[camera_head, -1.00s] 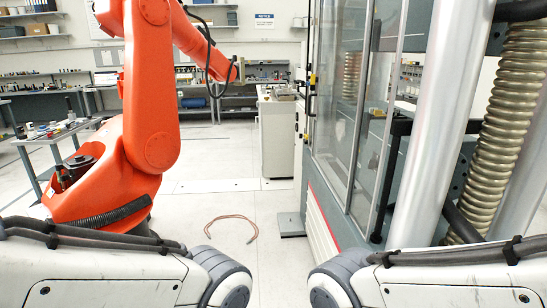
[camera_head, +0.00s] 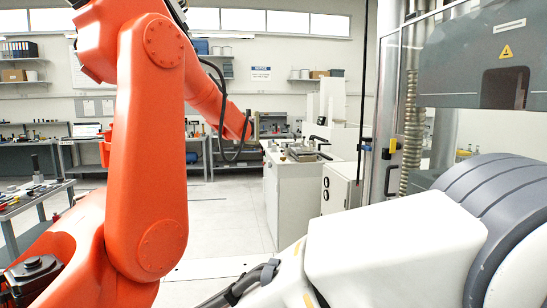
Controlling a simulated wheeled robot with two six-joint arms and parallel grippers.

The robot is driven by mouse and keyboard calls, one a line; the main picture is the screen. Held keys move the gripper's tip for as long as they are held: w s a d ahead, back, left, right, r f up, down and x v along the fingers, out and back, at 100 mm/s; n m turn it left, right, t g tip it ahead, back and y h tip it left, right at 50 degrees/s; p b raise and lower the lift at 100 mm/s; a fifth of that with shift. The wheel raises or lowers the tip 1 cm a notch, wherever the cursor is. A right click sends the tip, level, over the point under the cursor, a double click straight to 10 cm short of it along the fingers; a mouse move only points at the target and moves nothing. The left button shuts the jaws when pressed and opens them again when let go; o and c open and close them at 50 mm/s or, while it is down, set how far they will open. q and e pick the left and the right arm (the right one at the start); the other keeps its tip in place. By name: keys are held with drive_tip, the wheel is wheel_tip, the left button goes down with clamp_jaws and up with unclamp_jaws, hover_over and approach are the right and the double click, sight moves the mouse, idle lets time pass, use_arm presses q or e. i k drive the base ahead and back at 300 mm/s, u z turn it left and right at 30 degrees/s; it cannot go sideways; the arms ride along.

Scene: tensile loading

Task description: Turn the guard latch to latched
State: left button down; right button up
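A small yellow and black fitting (camera_head: 391,147) sits on the upright metal frame (camera_head: 383,110) of the testing machine, right of centre. It may be the guard latch, but it is too small to tell its position. A white arm link of mine with a grey ribbed joint covers the lower right and hides the lower part of the machine. Neither of my grippers is in view.
A large orange robot arm (camera_head: 150,130) fills the left side. A white cabinet (camera_head: 290,200) with items on top stands mid-floor. A grey housing (camera_head: 470,70) with a warning label is at upper right. Clear floor (camera_head: 220,225) lies between the orange arm and the cabinet.

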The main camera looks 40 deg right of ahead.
sight(394, 145)
drive_tip(key=z, duration=0.5)
drive_tip(key=i, duration=1.85)
drive_tip(key=z, duration=1.05)
drive_tip(key=i, duration=0.3)
drive_tip(key=z, duration=0.2)
